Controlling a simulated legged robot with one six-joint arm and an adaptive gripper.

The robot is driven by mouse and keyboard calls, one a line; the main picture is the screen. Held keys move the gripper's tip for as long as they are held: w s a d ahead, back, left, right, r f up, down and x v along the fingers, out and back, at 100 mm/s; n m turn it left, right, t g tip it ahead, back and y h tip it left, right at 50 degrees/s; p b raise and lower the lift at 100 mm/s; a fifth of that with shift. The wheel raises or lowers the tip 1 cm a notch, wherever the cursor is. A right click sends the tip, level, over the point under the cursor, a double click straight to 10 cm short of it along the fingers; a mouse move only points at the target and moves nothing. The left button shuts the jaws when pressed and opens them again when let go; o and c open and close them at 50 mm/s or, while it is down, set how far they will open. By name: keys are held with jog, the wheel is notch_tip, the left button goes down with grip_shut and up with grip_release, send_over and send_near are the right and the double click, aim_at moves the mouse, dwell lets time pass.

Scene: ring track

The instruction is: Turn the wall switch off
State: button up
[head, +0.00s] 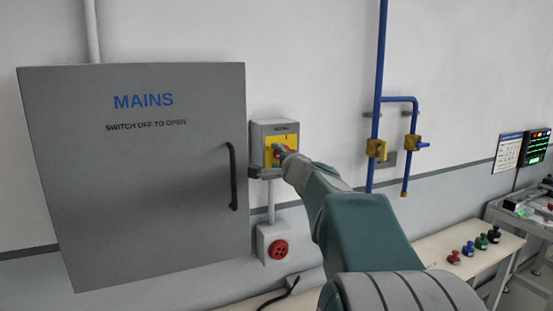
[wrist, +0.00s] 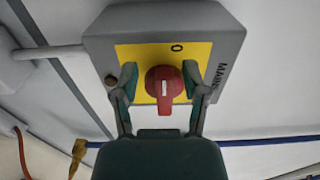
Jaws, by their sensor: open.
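The wall switch is a grey box with a yellow plate (head: 265,137), mounted right of the grey cabinet; the plate also shows in the wrist view (wrist: 130,52). Its red rotary knob (wrist: 164,82) has a short white mark and a grip extending downward in that picture. An "O" is printed on the plate above the knob there. My gripper (wrist: 161,78) is open, with one finger on each side of the knob. I cannot tell whether either finger touches it. In the head view my gripper (head: 280,154) covers most of the knob.
The grey cabinet (head: 150,200), marked "MAINS" and "SWITCH OFF TO OPEN", looks closed, its black handle (head: 232,177) close to the switch. A red round socket (head: 278,249) is below. Blue pipes (head: 379,90) with valves stand right. A bench (head: 430,250) runs below.

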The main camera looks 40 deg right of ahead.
jog(key=v, duration=1.2)
jog(key=shift+f, duration=0.15)
jog(key=s+a+f+n+g+y, duration=0.1)
jog(key=a+f+n+g+y, duration=0.3)
jog(key=a, duration=0.6)
jog(key=s+a+f+n+g+y, duration=0.1)
jog(key=a+f+n+y, duration=0.45)
jog(key=a, duration=0.55)
jog(key=s+a+f+n+g+h, duration=0.2)
jog(key=s+a+f+n+g, duration=0.1)
jog(key=s+f+n, duration=0.2)
jog(key=s+a+f+n+g+h, duration=0.2)
jog(key=s+f+n+g+h, duration=0.1)
jog(key=s+f+n, duration=0.3)
jog(key=s+f, duration=0.2)
jog(key=s, duration=0.1)
jog(key=shift+a+f+g, duration=0.25)
jog(key=shift+a+g, duration=0.15)
jog(key=shift+s, duration=0.1)
